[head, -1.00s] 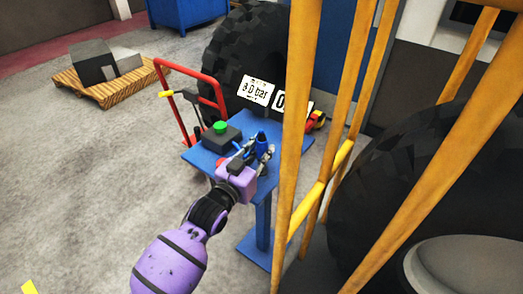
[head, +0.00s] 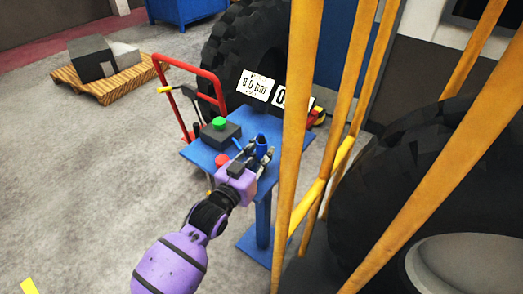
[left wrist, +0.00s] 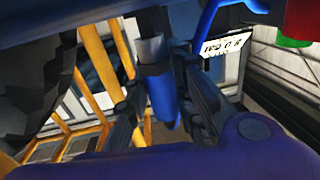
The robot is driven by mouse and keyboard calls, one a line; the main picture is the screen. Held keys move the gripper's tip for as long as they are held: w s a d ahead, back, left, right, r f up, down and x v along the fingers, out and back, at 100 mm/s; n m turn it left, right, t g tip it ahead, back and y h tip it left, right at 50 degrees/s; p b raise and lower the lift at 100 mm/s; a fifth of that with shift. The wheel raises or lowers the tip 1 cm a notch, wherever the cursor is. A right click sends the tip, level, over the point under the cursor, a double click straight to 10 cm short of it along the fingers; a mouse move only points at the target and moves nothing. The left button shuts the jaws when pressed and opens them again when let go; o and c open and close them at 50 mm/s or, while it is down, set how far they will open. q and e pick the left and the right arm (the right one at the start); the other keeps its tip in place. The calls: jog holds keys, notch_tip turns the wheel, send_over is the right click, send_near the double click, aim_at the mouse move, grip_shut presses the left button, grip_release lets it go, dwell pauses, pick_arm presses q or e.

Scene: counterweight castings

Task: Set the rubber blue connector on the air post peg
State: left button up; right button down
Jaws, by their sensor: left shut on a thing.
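The blue connector (head: 262,149) is between the fingers of my left gripper (head: 258,157), over the right part of the blue post's top plate (head: 205,156). In the left wrist view the connector (left wrist: 160,98) sits between the two dark fingers (left wrist: 163,105), with a grey collar-like piece at its upper end. My left gripper is shut on it. I cannot pick out the air post peg: the gripper and connector cover that part of the plate. Whether the connector touches a peg cannot be told. My right gripper is not in view.
A dark box with a green button (head: 219,124) and a red button (head: 222,160) are left of the gripper. Yellow bars (head: 299,120) stand close on the right. A big tyre (head: 230,60) and red hand truck (head: 190,72) are behind. Open floor lies left.

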pick_arm(q)
jog(key=shift+f, duration=0.7)
jog(key=o, duration=1.1)
jog(key=shift+c, duration=0.2)
jog(key=v, duration=1.2)
jog(key=shift+r, duration=0.15)
